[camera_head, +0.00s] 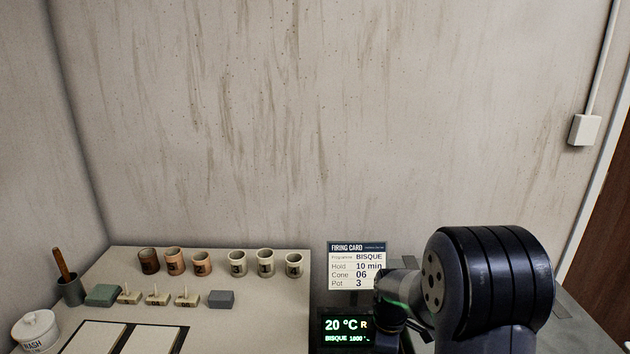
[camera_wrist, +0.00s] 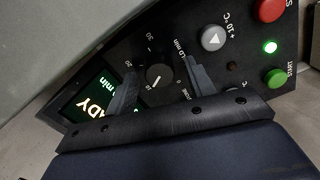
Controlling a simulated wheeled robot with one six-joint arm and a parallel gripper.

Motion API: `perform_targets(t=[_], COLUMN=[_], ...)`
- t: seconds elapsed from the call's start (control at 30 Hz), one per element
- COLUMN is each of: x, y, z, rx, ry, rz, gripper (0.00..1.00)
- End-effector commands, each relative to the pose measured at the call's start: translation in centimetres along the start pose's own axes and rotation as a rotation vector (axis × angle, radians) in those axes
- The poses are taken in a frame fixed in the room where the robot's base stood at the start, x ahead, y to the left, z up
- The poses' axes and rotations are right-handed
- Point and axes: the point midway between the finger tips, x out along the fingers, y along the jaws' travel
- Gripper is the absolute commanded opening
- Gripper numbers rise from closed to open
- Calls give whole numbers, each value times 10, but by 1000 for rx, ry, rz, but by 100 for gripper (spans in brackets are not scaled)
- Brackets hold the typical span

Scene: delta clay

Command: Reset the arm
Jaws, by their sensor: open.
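My gripper (camera_wrist: 161,66) shows in the wrist view with its two dark fingers apart and nothing held between them. It is in front of a black control panel. A round black dial (camera_wrist: 159,77) appears between the fingers; I cannot tell whether they touch it. In the head view my arm (camera_head: 487,285) fills the lower right, bent, and my gripper is hidden there.
The panel has a grey button (camera_wrist: 214,38), a red button (camera_wrist: 270,9), a green START button (camera_wrist: 275,78) and a lit display (camera_wrist: 90,100). Cups (camera_head: 237,263) and blocks (camera_head: 221,299) occupy the left table (camera_head: 290,325).

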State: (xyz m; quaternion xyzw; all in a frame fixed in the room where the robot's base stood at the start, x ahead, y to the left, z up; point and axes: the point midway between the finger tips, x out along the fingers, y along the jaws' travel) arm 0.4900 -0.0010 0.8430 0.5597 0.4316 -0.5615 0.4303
Motion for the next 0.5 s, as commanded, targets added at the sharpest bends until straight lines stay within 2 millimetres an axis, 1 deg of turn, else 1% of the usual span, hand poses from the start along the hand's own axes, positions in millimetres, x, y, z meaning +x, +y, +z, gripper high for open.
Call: perform_targets(t=[0.03, 0.5], x=[-11, -104], y=[2, 1], z=[0, 0], rx=[2, 2], ry=[2, 2], rz=[8, 9], gripper=[51, 51])
